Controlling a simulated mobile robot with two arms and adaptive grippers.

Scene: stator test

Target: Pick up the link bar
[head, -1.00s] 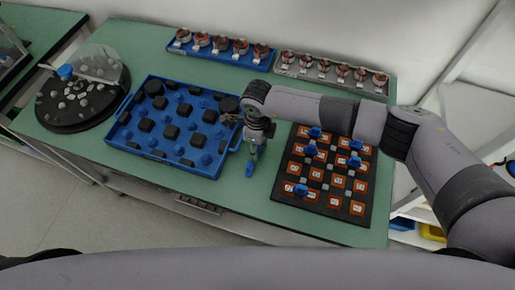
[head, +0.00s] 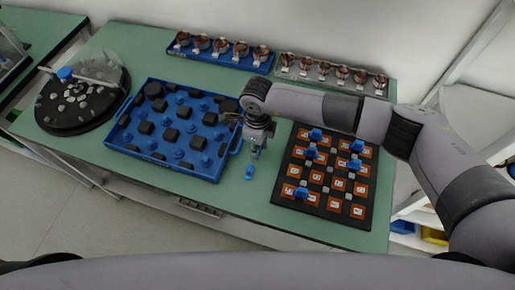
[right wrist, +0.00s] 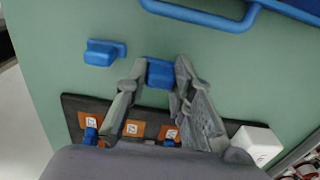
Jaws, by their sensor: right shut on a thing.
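My right gripper (head: 256,153) is over the green table between the blue tray and the dark board. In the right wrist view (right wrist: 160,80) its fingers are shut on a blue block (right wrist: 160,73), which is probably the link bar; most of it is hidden. Another small blue piece (head: 249,172) lies on the bare table just in front of the gripper, apart from it. It also shows in the right wrist view (right wrist: 101,53), left of the fingers, with a small step in its shape. My left gripper is not in view.
The blue tray (head: 216,180) holds black blocks and blue knobs. The dark board (head: 281,193) with orange tiles and several blue pieces is right. A round dark plate (head: 60,125) is far left.

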